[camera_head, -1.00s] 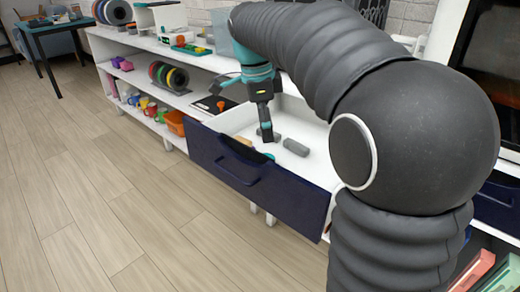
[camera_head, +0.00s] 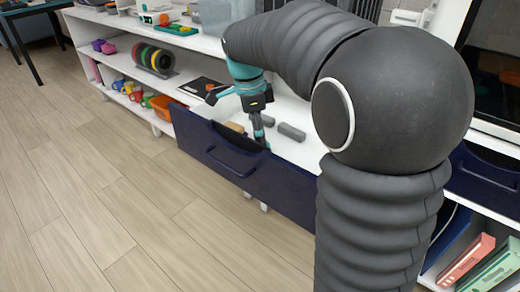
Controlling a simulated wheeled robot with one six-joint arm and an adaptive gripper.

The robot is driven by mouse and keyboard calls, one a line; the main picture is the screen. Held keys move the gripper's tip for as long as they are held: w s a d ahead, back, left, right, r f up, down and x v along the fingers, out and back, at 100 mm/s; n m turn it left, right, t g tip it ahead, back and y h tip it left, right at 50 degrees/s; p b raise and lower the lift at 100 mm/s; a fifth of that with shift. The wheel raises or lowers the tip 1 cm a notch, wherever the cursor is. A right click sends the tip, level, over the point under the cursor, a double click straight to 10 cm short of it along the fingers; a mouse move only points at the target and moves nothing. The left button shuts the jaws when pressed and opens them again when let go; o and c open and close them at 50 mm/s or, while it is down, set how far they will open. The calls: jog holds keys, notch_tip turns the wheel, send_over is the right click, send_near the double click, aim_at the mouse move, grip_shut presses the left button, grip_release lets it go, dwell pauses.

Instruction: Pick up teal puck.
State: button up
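My gripper (camera_head: 261,138) points down into the open drawer, just behind its dark blue front (camera_head: 240,165). Its fingertips are low in the drawer, close to the front panel. The teal puck cannot be made out clearly now; the fingers and the drawer front cover the place where a bit of teal showed earlier. I cannot tell whether the fingers are open or shut, or touching the puck.
In the white drawer, a grey block (camera_head: 291,132) lies right of my gripper and a tan piece (camera_head: 234,127) lies left. A shelf unit (camera_head: 125,68) with spools and an orange bin (camera_head: 163,106) stands left. The wooden floor in front is clear.

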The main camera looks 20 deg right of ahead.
jog(key=shift+f, duration=2.4)
jog(key=c, duration=1.4)
jog(key=shift+w+r, duration=0.1)
jog(key=shift+r, duration=0.05)
jog(key=shift+r, duration=0.65)
notch_tip(320, 180, up, 3)
jog(key=shift+f, duration=0.1)
jog(key=s+d+r, duration=0.6)
jog(key=s+d, duration=0.1)
jog(key=d, duration=0.2)
jog(key=shift+s+r, duration=0.2)
jog(key=shift+r, duration=0.15)
jog(key=shift+d, duration=0.1)
